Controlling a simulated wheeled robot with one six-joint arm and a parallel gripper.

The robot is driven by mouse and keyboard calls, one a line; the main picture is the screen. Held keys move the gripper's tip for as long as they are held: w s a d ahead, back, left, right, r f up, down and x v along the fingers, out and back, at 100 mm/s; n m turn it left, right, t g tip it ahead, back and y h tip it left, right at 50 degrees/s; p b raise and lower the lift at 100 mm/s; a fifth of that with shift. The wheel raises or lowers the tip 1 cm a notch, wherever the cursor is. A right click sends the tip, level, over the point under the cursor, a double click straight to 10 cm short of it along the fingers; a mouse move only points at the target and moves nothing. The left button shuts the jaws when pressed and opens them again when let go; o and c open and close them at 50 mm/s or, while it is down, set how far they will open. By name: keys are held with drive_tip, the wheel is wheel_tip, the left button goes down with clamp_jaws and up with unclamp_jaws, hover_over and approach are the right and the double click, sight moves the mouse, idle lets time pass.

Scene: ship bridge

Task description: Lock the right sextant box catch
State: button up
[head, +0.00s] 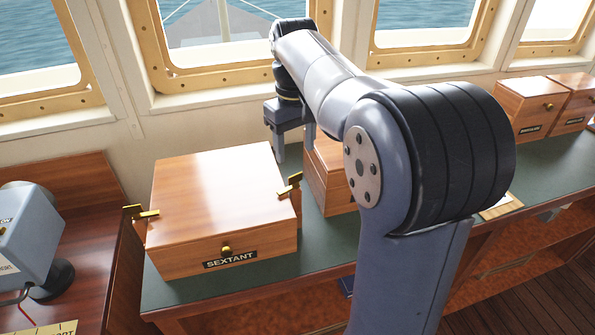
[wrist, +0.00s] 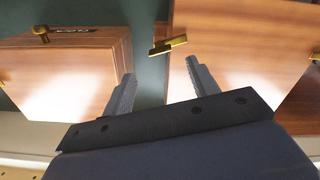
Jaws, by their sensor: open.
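The wooden sextant box (head: 222,178) stands closed on the green counter, with a brass knob and a SEXTANT label on its front. Its right brass catch (head: 290,185) sticks out at a slant from the right side. The left catch (head: 141,213) sticks out on the other side. My gripper (head: 293,150) is open and empty, behind the right catch, near the box's back right corner. In the wrist view, the right catch (wrist: 168,45) lies just beyond the open fingertips (wrist: 160,70), apart from them, at the edge of the sextant box (wrist: 235,50).
A smaller wooden box (head: 328,178) stands close to the right of the gripper, partly hidden by my arm; it also shows in the wrist view (wrist: 65,80). More boxes (head: 530,108) stand far right. A narrow green strip of counter (head: 312,222) lies between the near boxes.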

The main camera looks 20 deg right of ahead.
sight(290, 183)
wheel_tip(290, 183, down, 8)
drive_tip(key=shift+r, duration=0.25)
drive_tip(key=shift+c, duration=0.4)
